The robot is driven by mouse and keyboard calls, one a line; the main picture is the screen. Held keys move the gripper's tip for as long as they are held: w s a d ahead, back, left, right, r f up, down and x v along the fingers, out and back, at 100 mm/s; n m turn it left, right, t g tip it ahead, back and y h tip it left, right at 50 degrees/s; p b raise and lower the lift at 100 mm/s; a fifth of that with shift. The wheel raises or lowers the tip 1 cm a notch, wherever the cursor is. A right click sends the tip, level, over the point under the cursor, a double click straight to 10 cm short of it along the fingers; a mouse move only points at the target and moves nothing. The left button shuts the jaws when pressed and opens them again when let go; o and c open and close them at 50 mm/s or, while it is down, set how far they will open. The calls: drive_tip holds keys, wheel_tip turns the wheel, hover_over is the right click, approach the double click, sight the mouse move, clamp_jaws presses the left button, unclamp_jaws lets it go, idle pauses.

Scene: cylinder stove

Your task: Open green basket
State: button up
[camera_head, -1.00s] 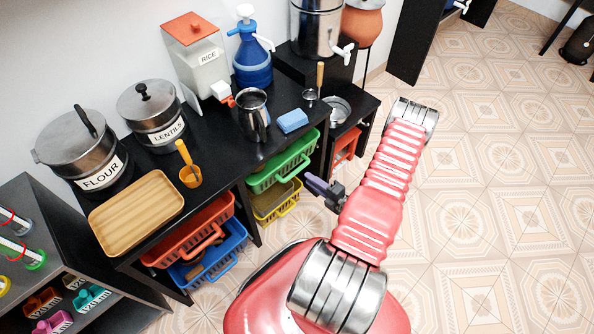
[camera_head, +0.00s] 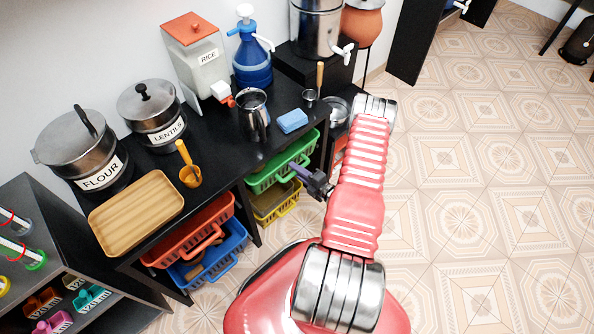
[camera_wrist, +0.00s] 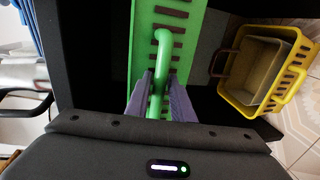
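The green basket (camera_head: 282,163) sits on the upper shelf under the black table, above a yellow basket, in the head view. In the wrist view its slotted green front (camera_wrist: 178,45) faces me, and its looped green handle (camera_wrist: 157,75) runs down between my fingers. My gripper (camera_wrist: 160,78) has two purple fingers, one on each side of the handle, with a gap between them. The fingers look apart rather than clamped; contact with the handle is hard to tell. In the head view my gripper (camera_head: 297,169) is at the basket's front, right of its middle.
The yellow basket (camera_head: 277,207) is just below; it also shows at right in the wrist view (camera_wrist: 243,98). Red (camera_head: 185,238) and blue (camera_head: 217,263) baskets are to the left. A blue sponge (camera_head: 292,121) lies on the table above. The tiled floor at right is clear.

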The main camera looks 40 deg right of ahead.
drive_tip(key=shift+c, duration=0.7)
clamp_jaws()
drive_tip(key=shift+s+a+f, duration=0.1)
drive_tip(key=shift+s, duration=0.05)
